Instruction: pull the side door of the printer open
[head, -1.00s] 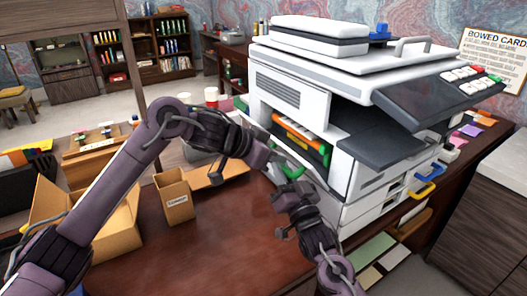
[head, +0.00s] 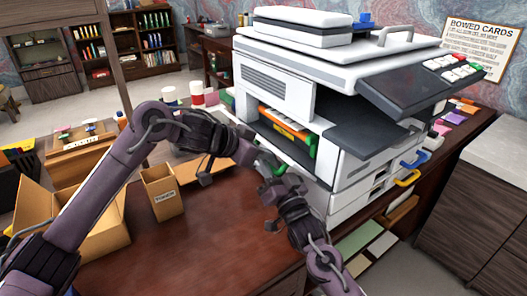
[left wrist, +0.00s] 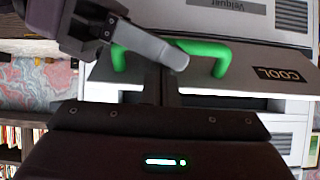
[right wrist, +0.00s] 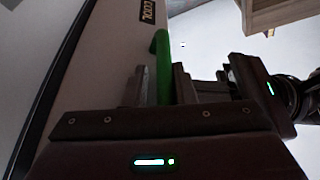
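The white printer (head: 300,100) stands on the desk. Its grey side door, marked COOL (left wrist: 280,75), is tilted out, with orange and green parts showing in the opening above. The door's green handle (left wrist: 220,62) is near both grippers. My left gripper (head: 247,153) is beside the handle, its fingers (left wrist: 171,88) close together and empty as far as I see; their tips are partly hidden by a right gripper finger. My right gripper (head: 272,183) is at the handle; in the right wrist view the handle (right wrist: 162,65) lies between its parted fingers (right wrist: 160,88).
An open cardboard box (head: 85,220) and a small labelled carton (head: 162,193) stand on the desk at left. The desk in front of my arms is clear. The two grippers are very close together.

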